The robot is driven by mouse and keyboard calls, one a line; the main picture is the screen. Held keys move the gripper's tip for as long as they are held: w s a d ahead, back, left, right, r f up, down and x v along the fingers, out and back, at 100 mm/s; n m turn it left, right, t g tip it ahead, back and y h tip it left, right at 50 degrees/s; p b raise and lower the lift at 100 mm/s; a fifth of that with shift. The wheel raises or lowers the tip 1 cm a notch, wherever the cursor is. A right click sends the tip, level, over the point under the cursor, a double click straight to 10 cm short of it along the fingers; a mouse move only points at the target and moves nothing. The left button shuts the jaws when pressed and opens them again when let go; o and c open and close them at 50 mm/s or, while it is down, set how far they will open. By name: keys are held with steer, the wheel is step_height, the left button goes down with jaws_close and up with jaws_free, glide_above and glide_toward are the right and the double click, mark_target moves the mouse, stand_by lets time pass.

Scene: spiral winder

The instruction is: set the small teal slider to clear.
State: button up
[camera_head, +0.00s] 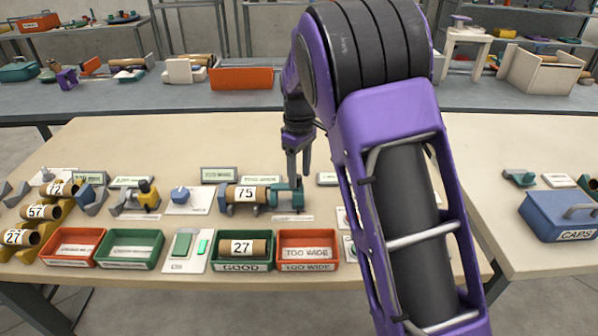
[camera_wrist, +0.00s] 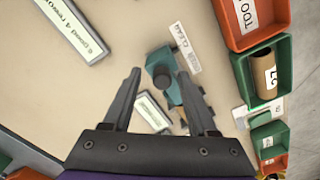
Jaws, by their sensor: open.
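A small teal device (camera_head: 287,196) stands on the cream table at the right end of a holder with a cardboard tube marked 75 (camera_head: 246,194). It also shows in the wrist view (camera_wrist: 171,90), with a dark round knob-like part at its upper left. A white label (camera_wrist: 185,48) lies beside it there; its word looks like CLEAN or CLEAR. My gripper (camera_head: 297,178) points down just above the teal device. In the wrist view my gripper (camera_wrist: 160,72) is open, with the teal device between and beyond its fingers. The slider's exact setting cannot be made out.
Green GOOD tray (camera_head: 242,267) holds a tube marked 27. An orange TOO WIDE tray (camera_head: 307,264) stands to its right. More trays, gauges and a tube rack (camera_head: 40,215) fill the left. A blue CAPS box (camera_head: 566,217) stands on the right table.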

step_height(320, 180, up, 17)
steer(key=p, duration=0.3)
steer(key=shift+r, duration=0.2)
